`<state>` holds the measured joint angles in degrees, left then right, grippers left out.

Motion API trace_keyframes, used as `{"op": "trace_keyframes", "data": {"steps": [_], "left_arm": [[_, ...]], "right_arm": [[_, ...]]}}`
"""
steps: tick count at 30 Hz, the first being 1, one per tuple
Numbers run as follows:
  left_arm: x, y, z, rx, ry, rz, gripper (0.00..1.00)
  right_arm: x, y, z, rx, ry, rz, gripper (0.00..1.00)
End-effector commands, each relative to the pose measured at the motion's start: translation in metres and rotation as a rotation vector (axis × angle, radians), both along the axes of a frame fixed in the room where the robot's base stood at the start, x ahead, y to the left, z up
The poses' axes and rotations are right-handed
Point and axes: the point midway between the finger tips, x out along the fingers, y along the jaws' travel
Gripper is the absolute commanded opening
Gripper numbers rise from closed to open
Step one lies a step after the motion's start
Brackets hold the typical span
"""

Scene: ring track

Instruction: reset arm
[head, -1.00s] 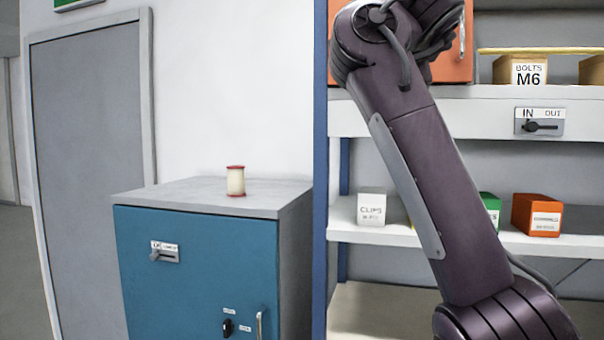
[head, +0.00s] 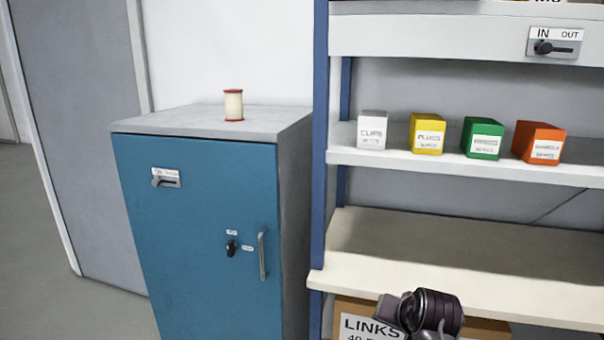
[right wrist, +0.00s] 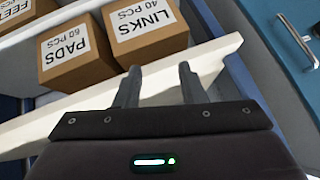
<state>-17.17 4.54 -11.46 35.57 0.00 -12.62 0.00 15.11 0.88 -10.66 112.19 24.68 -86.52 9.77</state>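My right arm shows only as a dark purple joint at the bottom of the head view, in front of the lower shelves; its fingers cannot be made out there. In the right wrist view my right gripper (right wrist: 158,84) has its two dark fingers apart with nothing between them. Its fingertips appear in front of a white shelf edge, below the boxes marked LINKS (right wrist: 145,30) and PADS (right wrist: 75,55). My left gripper is not in view.
A blue cabinet (head: 205,240) with a handle stands left of the shelf unit, a thread spool (head: 233,105) on top. The shelf holds a white box (head: 372,130), yellow box (head: 427,134), green box (head: 482,138) and orange box (head: 538,143). An IN/OUT slider (head: 553,44) sits above.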

Motion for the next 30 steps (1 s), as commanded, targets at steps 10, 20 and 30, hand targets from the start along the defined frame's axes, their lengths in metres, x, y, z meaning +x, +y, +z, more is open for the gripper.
{"op": "trace_keyframes", "data": {"steps": [10,20,30], "left_arm": [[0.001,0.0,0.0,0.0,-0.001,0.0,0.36],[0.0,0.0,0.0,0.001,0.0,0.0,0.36],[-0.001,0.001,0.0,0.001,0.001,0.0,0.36]], "right_arm": [[-0.153,-0.008,-0.095,-0.196,0.222,0.284,0.36],[-0.228,-0.009,-0.113,-0.277,0.323,0.441,0.36],[-0.251,-0.007,-0.153,-0.307,0.38,0.519,0.36]]}}
